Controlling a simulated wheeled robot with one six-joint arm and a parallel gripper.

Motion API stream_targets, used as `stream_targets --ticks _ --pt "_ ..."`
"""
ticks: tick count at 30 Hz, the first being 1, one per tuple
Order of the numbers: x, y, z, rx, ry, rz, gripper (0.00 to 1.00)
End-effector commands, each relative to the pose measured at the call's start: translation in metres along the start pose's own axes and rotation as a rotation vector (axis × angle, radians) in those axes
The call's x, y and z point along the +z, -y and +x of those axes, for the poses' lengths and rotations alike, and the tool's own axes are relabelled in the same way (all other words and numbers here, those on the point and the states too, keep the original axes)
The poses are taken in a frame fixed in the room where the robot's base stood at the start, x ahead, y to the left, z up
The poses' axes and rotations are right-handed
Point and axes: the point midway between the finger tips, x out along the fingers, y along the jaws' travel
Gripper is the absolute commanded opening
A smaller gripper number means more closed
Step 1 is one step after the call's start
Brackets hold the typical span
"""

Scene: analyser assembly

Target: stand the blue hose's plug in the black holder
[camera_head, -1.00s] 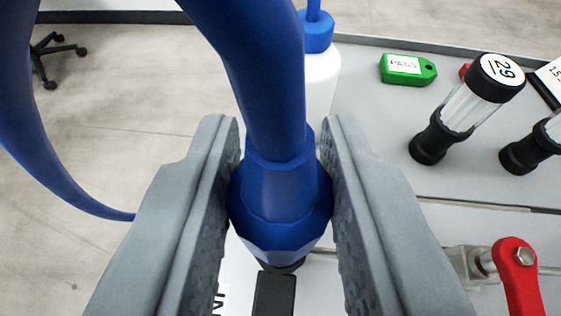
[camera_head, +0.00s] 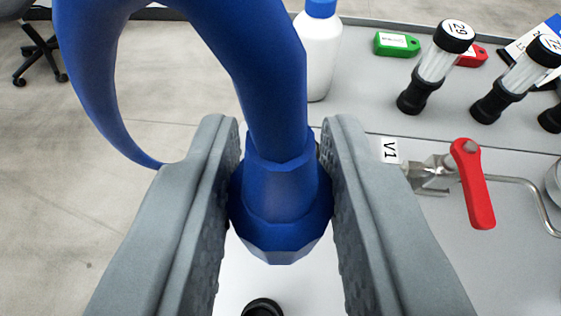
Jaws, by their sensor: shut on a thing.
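My gripper (camera_head: 281,165) is shut on the blue hose's plug (camera_head: 283,225), with one grey finger on each side. The blue hose (camera_head: 265,90) rises from the plug and loops left and down behind the left finger. The plug's lower end is over a white surface; its height above it is hard to judge. A black round piece (camera_head: 262,307) shows at the bottom edge, below the plug and cut off by the frame. I cannot tell whether it is the black holder. No other holder is clearly visible.
A red-handled valve (camera_head: 472,185) with a V1 label (camera_head: 390,150) and metal pipe stands right of my gripper. A white bottle (camera_head: 318,60) with a blue cap stands behind. Black-capped clear vials (camera_head: 436,66) and green (camera_head: 397,44) and red tags lie at the back right.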

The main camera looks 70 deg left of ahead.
Motion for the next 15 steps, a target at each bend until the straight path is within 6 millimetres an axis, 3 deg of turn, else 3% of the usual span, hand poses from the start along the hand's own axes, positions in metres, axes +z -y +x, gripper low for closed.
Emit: stream_targets --ticks 15 --pt "0.034 0.009 -0.035 0.002 0.0 0.001 0.02"
